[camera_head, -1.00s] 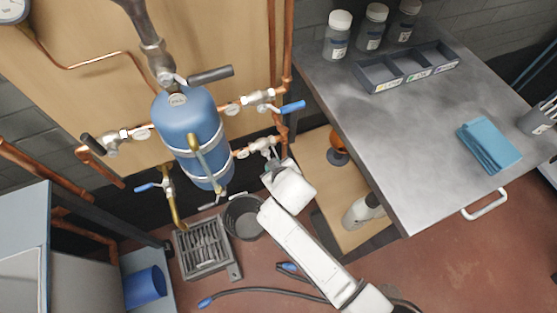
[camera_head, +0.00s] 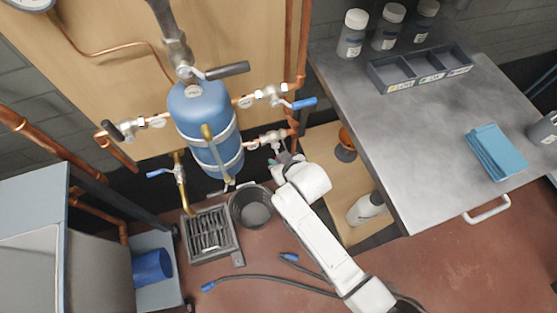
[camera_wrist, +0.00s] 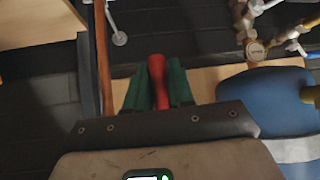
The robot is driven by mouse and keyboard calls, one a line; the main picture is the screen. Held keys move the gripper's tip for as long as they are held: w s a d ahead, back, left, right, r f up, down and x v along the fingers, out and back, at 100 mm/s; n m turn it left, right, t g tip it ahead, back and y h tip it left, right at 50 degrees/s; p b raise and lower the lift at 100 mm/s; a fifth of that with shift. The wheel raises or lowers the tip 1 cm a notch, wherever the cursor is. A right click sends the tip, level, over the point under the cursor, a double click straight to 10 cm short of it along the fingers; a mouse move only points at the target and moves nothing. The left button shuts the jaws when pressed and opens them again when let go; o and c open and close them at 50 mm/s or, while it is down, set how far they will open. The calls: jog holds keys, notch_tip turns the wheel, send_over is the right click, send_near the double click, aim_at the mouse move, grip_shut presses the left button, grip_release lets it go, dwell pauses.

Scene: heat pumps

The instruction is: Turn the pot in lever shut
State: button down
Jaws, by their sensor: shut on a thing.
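A red lever (camera_wrist: 158,80) stands between the green pads of my gripper (camera_wrist: 157,90) in the wrist view; the gripper is shut on it. In the head view my gripper (camera_head: 284,162) is at the lower right valve (camera_head: 268,141), beside the blue pot (camera_head: 207,122). There the red lever is hidden by my gripper, so its angle to the pipe cannot be told. The blue pot (camera_wrist: 268,92) also fills the right side of the wrist view.
Other levers are near: a blue one (camera_head: 303,103) just above, black ones (camera_head: 228,70) (camera_head: 112,130) and another blue one (camera_head: 160,172). A copper pipe (camera_wrist: 103,60) runs close beside my gripper. A steel bench (camera_head: 430,150) stands right; a bucket (camera_head: 238,205) and drain grate (camera_head: 208,236) lie below.

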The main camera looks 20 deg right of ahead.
jog(key=c, duration=1.1)
grip_release()
jog(key=shift+a, duration=0.1)
jog(key=shift+s, duration=0.1)
jog(key=p+v, duration=0.2)
jog(key=v, duration=0.8)
jog(key=shift+s+r, duration=0.2)
jog(key=shift+s, duration=0.05)
